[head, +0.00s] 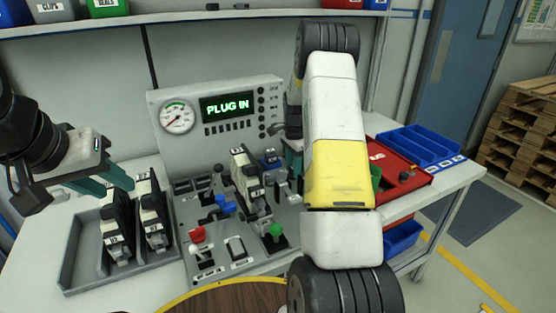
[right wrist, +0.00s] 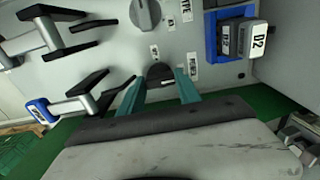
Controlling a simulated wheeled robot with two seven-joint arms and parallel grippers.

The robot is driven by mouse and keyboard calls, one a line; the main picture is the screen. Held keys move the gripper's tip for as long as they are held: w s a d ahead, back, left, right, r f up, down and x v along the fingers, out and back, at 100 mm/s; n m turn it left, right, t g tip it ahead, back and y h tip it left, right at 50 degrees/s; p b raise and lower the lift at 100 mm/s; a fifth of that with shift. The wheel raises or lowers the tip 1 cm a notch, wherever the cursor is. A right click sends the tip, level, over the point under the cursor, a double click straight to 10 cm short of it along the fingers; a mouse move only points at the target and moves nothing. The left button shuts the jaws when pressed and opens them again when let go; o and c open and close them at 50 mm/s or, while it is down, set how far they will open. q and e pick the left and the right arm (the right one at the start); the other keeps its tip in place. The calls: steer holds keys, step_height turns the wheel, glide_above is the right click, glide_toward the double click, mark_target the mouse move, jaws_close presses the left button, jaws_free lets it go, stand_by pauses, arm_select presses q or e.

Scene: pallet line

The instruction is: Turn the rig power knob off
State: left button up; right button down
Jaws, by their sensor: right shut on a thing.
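In the right wrist view my right gripper (right wrist: 160,88) has its two teal fingers closed around a dark round knob (right wrist: 160,72) on the grey panel. In the head view my own right arm hides this knob and most of the gripper; only a bit of teal (head: 292,160) shows beside the arm. My left gripper (head: 117,187) is at the left, above the black tray, with its teal fingers apart and empty.
A second, grey knob (right wrist: 146,12) and levers (right wrist: 60,108) are on the panel. A blue-framed block marked D2 (right wrist: 240,38) is to the right. The rig's display (head: 228,106) reads PLUG IN. Two modules (head: 117,225) stand in the tray (head: 72,262). A red case (head: 400,172) and blue bins (head: 420,145) are right.

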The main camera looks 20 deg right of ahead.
steer(key=shift+n, duration=0.3)
steer(key=n, duration=0.8)
steer(key=shift+n, duration=0.3)
steer(key=n, duration=0.4)
steer(key=shift+r, duration=0.1)
steer(key=n, duration=0.4)
steer(key=shift+n, duration=0.4)
steer(key=c, duration=0.8)
jaws_free()
steer(key=shift+c, duration=0.2)
